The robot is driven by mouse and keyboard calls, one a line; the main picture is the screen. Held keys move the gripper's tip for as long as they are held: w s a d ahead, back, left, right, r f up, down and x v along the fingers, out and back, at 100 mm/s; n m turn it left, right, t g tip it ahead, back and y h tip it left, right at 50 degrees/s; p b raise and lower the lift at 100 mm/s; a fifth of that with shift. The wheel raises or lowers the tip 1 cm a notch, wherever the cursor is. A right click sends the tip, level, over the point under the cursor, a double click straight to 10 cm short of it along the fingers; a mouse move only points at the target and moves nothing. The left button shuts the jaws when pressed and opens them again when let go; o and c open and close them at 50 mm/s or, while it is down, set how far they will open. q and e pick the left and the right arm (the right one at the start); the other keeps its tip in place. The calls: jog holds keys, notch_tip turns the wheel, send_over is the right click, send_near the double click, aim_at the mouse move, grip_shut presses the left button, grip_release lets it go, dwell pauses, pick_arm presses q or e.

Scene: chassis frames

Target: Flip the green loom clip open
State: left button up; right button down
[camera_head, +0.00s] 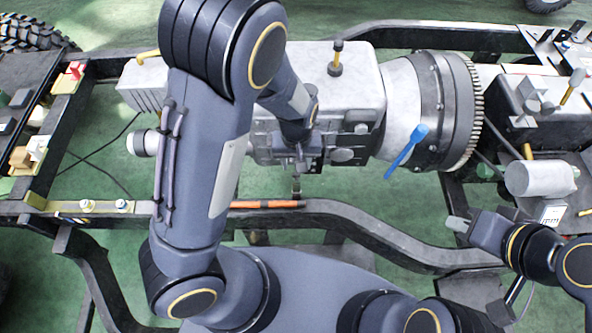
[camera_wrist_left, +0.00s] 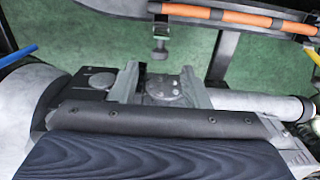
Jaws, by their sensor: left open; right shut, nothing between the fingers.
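I cannot make out a green loom clip for sure in either view. A loom (camera_head: 268,204) with an orange sleeve runs along the near frame rail; it also shows at the top of the left wrist view (camera_wrist_left: 225,15), with dark bands on it. My left gripper (camera_head: 297,166) is over the near side of the grey gearbox, partly hidden by its own arm. In the left wrist view its two fingers (camera_wrist_left: 160,88) are apart with nothing held, over a round grey cap. My right gripper (camera_head: 458,224) is shut and empty, above the near rail at the right.
A blue-handled tool (camera_head: 406,152) leans by the bell housing (camera_head: 430,110). The near rail (camera_head: 400,248) curves below the gearbox. Green floor shows between the rails.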

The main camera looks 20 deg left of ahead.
aim_at(296, 182)
pick_arm(q)
notch_tip(296, 182, down, 6)
jog(key=shift+r, duration=0.25)
grip_shut()
dwell(0.3)
